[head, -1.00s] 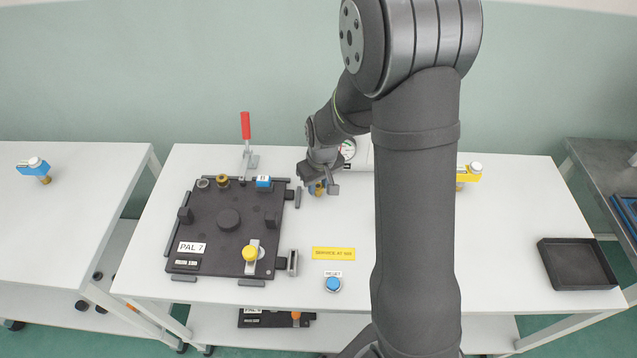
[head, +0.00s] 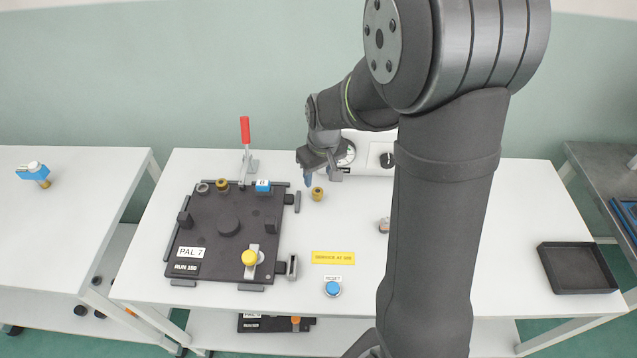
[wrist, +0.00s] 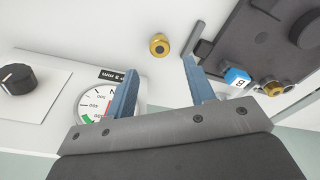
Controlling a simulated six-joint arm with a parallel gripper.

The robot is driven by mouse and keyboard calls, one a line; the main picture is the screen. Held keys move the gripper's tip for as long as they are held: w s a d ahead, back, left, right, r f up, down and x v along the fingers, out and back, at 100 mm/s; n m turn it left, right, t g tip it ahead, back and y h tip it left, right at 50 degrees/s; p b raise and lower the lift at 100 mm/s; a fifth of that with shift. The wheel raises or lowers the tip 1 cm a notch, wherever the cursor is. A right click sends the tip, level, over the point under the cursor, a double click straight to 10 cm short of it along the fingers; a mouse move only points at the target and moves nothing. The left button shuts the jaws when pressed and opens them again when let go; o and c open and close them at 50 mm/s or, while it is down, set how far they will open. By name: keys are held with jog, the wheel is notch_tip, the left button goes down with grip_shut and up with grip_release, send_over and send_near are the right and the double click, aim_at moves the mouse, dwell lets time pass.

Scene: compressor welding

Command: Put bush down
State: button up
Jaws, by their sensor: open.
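The brass bush (head: 317,193) stands on the white table, right of the black pallet's upper right corner. It also shows in the wrist view (wrist: 159,45), with its round hole facing the camera. My gripper (head: 321,178) is open, with blue fingers, above and just behind the bush. In the wrist view my gripper (wrist: 158,78) has its fingers apart and nothing between them; the bush lies beyond the fingertips, clear of both. The lower arm hides part of the table to the right.
The black pallet (head: 205,230) marked PAL 7 carries a second brass ring (head: 221,185), a blue block (head: 263,186) and a yellow knob (head: 249,258). A red-handled clamp (head: 246,150) stands behind it. A gauge box (head: 372,158) is near my gripper. A black tray (head: 577,268) sits at right.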

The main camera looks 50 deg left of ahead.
aim_at(318, 191)
jog(key=r, duration=0.5)
jog(key=shift+d, duration=0.3)
jog(key=f, duration=0.4)
jog(key=a+f, duration=0.1)
jog(key=f, duration=0.7)
jog(key=shift+w+a, duration=0.1)
jog(key=shift+a, duration=0.1)
jog(key=shift+r, duration=1.55)
